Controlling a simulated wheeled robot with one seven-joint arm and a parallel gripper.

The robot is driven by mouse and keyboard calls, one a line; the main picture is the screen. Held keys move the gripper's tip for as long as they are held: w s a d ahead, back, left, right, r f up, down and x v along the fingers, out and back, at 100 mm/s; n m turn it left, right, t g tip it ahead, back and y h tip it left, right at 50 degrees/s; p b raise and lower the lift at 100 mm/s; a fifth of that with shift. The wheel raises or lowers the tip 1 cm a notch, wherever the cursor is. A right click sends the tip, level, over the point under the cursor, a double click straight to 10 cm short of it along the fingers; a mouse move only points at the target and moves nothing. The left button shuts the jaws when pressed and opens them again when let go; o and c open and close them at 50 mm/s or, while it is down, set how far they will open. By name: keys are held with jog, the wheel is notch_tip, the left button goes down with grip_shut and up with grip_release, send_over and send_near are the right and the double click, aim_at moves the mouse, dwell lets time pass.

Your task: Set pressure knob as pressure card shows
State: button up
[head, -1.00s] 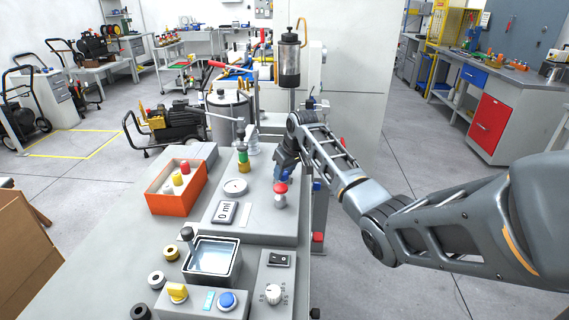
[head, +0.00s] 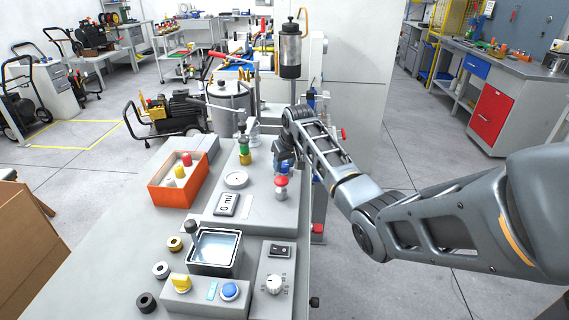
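A white dial knob (head: 273,284) with scale marks around it sits on a grey panel at the bottom of the head view. Its pointer direction is too small to read surely. My gripper (head: 284,164) is far beyond the dial, just behind a red-topped knob (head: 281,184). Its fingers are small and partly hidden, so I cannot tell whether they are open or touching anything.
A black switch (head: 281,250) is above the dial. Several rings lie left of the basin. My arm reaches in from the right over open floor.

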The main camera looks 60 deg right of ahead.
jog(key=o, duration=0.4)
jog(key=shift+c, duration=0.2)
jog(key=v, duration=0.7)
jog(key=shift+r, duration=0.4)
jog(key=shift+s+a, duration=0.1)
jog(key=shift+s, duration=0.1)
